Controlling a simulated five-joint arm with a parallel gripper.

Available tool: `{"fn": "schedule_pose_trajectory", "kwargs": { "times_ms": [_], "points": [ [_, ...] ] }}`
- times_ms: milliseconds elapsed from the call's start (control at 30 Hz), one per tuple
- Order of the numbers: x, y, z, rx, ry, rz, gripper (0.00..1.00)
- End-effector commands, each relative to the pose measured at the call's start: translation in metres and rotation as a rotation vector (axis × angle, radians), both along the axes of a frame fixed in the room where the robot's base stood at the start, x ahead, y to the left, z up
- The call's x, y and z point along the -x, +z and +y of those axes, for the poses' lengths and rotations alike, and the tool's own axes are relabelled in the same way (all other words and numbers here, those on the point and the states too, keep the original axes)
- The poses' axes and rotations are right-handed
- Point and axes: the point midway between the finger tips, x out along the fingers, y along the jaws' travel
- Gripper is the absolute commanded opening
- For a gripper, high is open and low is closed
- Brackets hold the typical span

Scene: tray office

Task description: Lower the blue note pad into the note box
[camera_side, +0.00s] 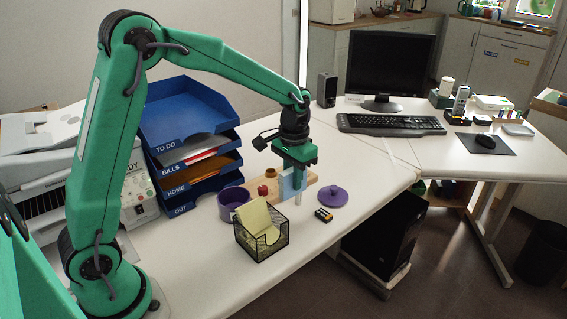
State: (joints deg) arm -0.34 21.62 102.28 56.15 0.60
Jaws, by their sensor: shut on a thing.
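The blue note pad (287,187) is upright between the jaws of my gripper (295,178), which points down and is shut on it. The note box (266,245) is a dark mesh cube on the white desk, below and left of my gripper in the picture. Yellow note sheets (256,219) stand in the box and stick up above its rim. The pad is apart from the box, behind and right of it. The pad's far side is hidden, and I cannot tell how high it is above the desk.
A purple pot (232,200) stands left of the box, and a purple lid (334,196) lies to the right. Batteries (323,215) lie right of the box. A wooden block (266,179) is behind my gripper. A blue tray stack (190,130) rises at the left. The desk edge is in front.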

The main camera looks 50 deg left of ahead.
Motion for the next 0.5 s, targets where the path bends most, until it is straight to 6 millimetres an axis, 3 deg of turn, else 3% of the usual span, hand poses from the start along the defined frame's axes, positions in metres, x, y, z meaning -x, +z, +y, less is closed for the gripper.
{"fn": "schedule_pose_trajectory", "kwargs": {
  "times_ms": [500],
  "points": [
    [0.037,0.046,-0.008,0.0,0.0,-0.004,0.0]
  ]
}}
